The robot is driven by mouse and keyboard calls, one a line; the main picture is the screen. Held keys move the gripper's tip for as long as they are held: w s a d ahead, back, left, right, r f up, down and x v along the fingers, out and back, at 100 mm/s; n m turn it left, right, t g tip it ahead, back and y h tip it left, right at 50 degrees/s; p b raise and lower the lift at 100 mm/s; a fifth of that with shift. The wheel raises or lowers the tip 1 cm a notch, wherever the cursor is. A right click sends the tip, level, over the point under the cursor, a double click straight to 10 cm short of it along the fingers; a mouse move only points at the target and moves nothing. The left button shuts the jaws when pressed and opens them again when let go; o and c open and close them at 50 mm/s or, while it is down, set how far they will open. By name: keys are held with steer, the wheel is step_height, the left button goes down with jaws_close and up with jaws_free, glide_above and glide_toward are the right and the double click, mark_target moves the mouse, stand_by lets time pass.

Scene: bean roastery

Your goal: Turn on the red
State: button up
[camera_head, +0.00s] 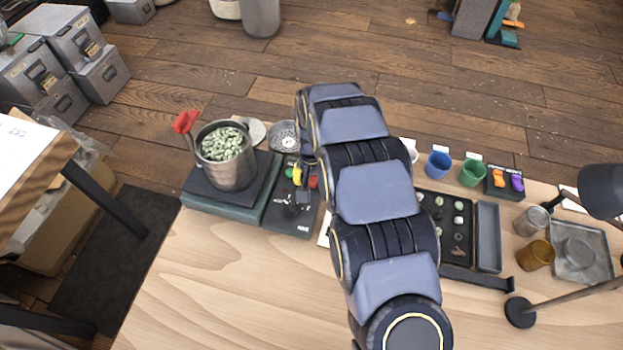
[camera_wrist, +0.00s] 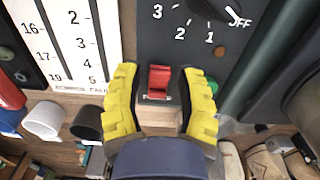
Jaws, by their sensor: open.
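The red rocker switch (camera_wrist: 159,79) sits on the dark control panel (camera_wrist: 175,55), in the middle of the wrist view. My gripper (camera_wrist: 160,97) is open, with one yellow finger on each side of the switch and a visible gap to it on both sides. A green round button or lamp (camera_wrist: 212,85) is just right of the right finger. In the head view the panel (camera_head: 286,221) stands beside the pot; my arm and fingers cover part of it, and a red patch shows beside a yellow finger. I cannot tell which way the switch is tipped.
A dial (camera_wrist: 234,14) marked OFF, 1, 2, 3 is above the switch in the wrist view. A metal pot (camera_head: 228,172) of green beans stands left of the panel. A numbered paper chart (camera_wrist: 75,40) lies beside the panel. The table front (camera_head: 220,290) is clear.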

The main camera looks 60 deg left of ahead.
jaws_close()
steer(key=shift+s+d+f+t+y, duration=0.15)
steer(key=shift+t+y, duration=0.3)
steer(key=shift+s+d+f+t+y, duration=0.15)
steer(key=shift+t+y, duration=0.3)
steer(key=shift+f+t+y, duration=0.1)
steer(key=shift+t+y, duration=0.4)
steer(key=o, duration=0.5)
jaws_free()
